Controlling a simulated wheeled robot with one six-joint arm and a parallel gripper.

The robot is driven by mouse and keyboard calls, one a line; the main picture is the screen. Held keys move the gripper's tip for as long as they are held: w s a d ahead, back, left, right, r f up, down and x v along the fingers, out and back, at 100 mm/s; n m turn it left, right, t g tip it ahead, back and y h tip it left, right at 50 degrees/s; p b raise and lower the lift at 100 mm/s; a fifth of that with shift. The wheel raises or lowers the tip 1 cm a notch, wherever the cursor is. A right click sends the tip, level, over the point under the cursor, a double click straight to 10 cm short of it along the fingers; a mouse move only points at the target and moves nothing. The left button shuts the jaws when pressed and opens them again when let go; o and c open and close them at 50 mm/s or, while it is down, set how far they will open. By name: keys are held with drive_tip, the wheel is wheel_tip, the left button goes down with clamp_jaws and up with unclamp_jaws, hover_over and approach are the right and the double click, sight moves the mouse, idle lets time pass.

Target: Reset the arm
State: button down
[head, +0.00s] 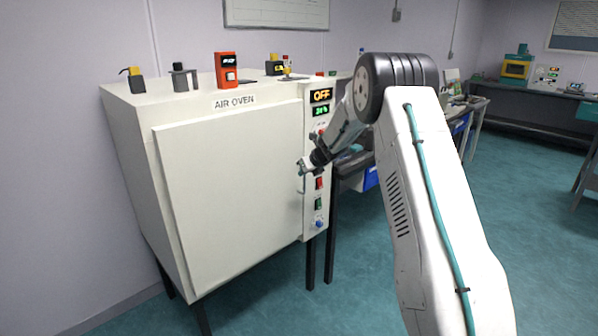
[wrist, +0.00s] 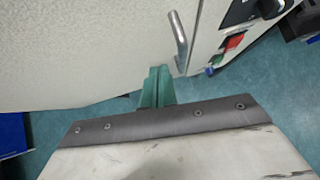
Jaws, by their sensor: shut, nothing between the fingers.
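My arm reaches forward in the head view, and my gripper (head: 306,168) is at the right edge of the air oven door, close to the door handle (head: 302,182). In the wrist view my gripper's green fingers (wrist: 156,82) are together with nothing between them. The metal handle (wrist: 180,42) stands just beyond and to the right of the fingertips, apart from them as far as I can tell. The air oven (head: 228,190) is a white box with its door shut. Its display (head: 320,96) reads OFF.
Several small devices, one an orange meter (head: 226,70), stand on the oven top. Oven switches (wrist: 232,42) lie right of the handle. A bench (head: 350,165) with blue bins stands close behind my arm. The teal floor (head: 540,240) at right is clear.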

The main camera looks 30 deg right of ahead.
drive_tip(key=v, duration=0.9)
drive_tip(key=shift+d, duration=0.35)
drive_tip(key=s+d+r+m+h, duration=0.3)
drive_tip(key=s+d+m+h, duration=0.3)
drive_tip(key=m, duration=0.9)
drive_tip(key=s+a+r+m+g+h, duration=0.1)
drive_tip(key=s+r+m+g+h, duration=0.1)
drive_tip(key=s+m, duration=0.45)
drive_tip(key=s+a+r+m+g+h, duration=0.1)
drive_tip(key=s+a+r+m+g, duration=0.1)
drive_tip(key=s+m, duration=0.4)
drive_tip(key=s+a+r+m+g+y, duration=0.1)
drive_tip(key=s+a+m+y, duration=0.2)
drive_tip(key=s+a, duration=1)
drive_tip(key=s+a+r+m+g+y, duration=0.2)
drive_tip(key=s+a+m+y, duration=0.2)
drive_tip(key=s+a, duration=1)
drive_tip(key=s+m, duration=0.3)
drive_tip(key=s, duration=0.4)
drive_tip(key=shift+s+g, duration=0.2)
drive_tip(key=shift+g, duration=0.1)
